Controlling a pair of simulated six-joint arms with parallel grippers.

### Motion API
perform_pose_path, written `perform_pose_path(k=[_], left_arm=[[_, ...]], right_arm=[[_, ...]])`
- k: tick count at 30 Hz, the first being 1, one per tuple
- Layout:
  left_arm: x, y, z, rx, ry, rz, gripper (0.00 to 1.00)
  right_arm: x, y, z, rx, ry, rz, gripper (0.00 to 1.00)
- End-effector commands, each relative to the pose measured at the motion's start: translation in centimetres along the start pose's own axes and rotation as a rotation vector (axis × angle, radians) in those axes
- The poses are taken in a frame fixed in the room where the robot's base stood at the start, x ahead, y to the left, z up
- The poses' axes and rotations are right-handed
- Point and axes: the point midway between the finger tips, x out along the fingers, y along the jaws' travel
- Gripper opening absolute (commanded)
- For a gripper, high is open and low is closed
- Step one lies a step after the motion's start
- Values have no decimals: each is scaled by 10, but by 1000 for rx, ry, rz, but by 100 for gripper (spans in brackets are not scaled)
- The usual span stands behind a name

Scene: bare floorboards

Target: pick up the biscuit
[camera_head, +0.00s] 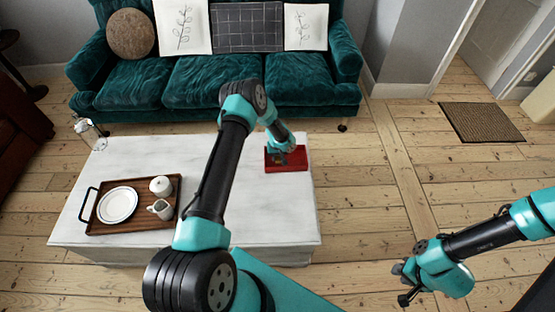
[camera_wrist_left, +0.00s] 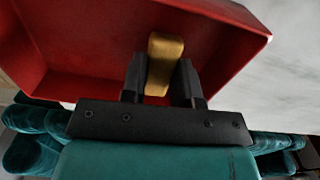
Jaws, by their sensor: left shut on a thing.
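The biscuit (camera_wrist_left: 165,60) is a golden-brown bar seen in the left wrist view, between the two dark fingers of my left gripper (camera_wrist_left: 162,80). The fingers are shut on it. It is inside a red tray (camera_wrist_left: 80,50) with raised sides; I cannot tell whether it still touches the tray floor. In the head view, my left gripper (camera_head: 280,155) is over the left part of the red tray (camera_head: 292,165) and hides most of the biscuit. My right gripper (camera_head: 403,284) is over the floor at the lower right, away from the table; its finger gap is too small to judge.
A wooden tray (camera_head: 140,223) at the left holds a white plate (camera_head: 118,205) and small white pots. A glass item (camera_head: 90,130) is at the back left corner. A teal sofa (camera_head: 195,85) stands behind.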

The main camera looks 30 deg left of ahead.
Motion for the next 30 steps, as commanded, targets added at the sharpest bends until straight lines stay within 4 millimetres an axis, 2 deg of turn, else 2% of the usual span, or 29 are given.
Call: perform_pose_path(k=[6, 13, 18, 30], left_arm=[[-40, 1, -1, 1, 3, 1, 6], [-72, 0, 0, 1, 1, 0, 6], [-79, 0, 0, 1, 0, 0, 6], [-79, 0, 0, 1, 0, 0, 6]], right_arm=[[0, 0, 0, 0, 0, 0, 32], [0, 0, 0, 0, 0, 0, 32], [0, 0, 0, 0, 0, 0, 32], [0, 0, 0, 0, 0, 0, 32]])
